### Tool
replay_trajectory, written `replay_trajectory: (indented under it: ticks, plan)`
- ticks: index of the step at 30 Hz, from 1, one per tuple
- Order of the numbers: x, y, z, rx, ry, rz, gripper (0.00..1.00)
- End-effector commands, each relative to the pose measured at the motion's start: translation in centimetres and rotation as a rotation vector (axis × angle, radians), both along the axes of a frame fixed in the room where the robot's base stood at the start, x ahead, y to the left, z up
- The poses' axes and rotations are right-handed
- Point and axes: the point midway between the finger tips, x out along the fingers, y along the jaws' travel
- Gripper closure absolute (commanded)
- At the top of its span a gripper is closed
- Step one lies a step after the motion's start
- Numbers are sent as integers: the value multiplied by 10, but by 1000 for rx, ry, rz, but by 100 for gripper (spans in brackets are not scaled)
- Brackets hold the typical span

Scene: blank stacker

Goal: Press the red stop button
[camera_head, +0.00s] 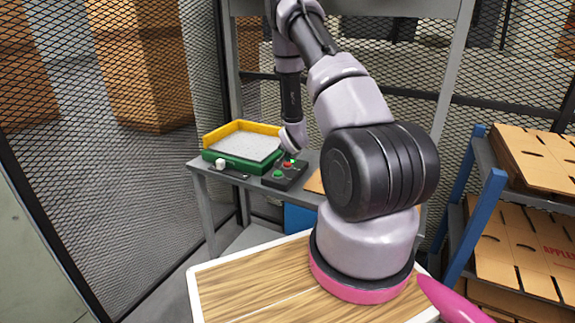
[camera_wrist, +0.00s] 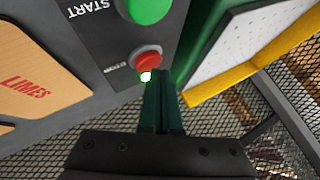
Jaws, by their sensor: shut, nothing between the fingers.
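A green tray with a yellow rim (camera_head: 241,128) stands left of the control box. Cardboard labelled LIMES (camera_wrist: 32,80) lies across the panel from it. Mesh fencing (camera_head: 90,200) encloses the left and back. A blue-posted rack of cardboard (camera_head: 515,225) stands at right.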

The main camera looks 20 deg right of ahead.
Motion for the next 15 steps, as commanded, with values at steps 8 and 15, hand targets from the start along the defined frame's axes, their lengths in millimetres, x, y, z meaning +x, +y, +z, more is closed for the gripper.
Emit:
replay_trajectory:
  ticks: [8,15]
  plan:
    - [0,0,-3,0,0,0,100]
    - [0,0,-6,-1,0,1,100]
